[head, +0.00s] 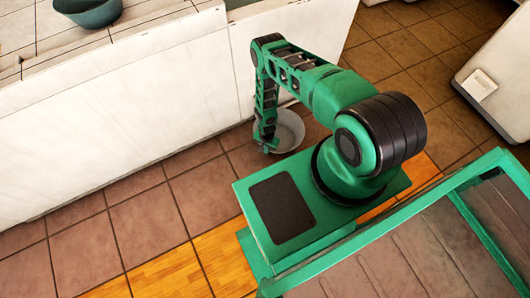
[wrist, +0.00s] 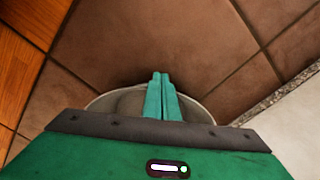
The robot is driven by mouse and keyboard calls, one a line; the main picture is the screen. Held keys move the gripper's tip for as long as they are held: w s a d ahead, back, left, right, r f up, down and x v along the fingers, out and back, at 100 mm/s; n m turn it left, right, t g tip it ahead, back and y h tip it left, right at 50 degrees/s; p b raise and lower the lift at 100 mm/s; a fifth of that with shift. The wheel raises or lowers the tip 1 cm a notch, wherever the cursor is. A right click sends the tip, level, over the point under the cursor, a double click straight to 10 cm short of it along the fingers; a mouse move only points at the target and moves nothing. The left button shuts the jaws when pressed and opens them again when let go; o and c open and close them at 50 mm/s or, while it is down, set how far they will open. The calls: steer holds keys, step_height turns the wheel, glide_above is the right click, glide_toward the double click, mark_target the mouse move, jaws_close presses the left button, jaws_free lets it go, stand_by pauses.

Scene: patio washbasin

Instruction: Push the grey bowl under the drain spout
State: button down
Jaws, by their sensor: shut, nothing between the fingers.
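The grey bowl (head: 291,130) sits upright on the tiled floor close to the white basin wall, partly hidden by my arm. My gripper (head: 268,148) points down at the bowl's left side in the head view. In the wrist view my gripper (wrist: 160,76) is shut and empty, and its fingertips overlap the rim of the bowl (wrist: 103,104). I cannot tell whether the fingers touch the bowl. The gripper body hides much of the bowl in the wrist view. I cannot make out the drain spout in either view.
The white wall (head: 150,100) runs along the floor behind the bowl; a pale block (wrist: 295,135) shows at right in the wrist view. A teal basin (head: 90,14) is on the tiled top. Brown floor tiles (head: 140,220) at left are clear. A white unit (head: 505,85) stands far right.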

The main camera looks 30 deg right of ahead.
steer(key=shift+w+d, duration=0.95)
steer(key=shift+d, duration=0.3)
steer(key=s+a+r, duration=0.2)
steer(key=a+r, duration=0.1)
steer(key=r, duration=0.7)
steer(key=shift+s, duration=0.2)
steer(key=shift+a, duration=0.1)
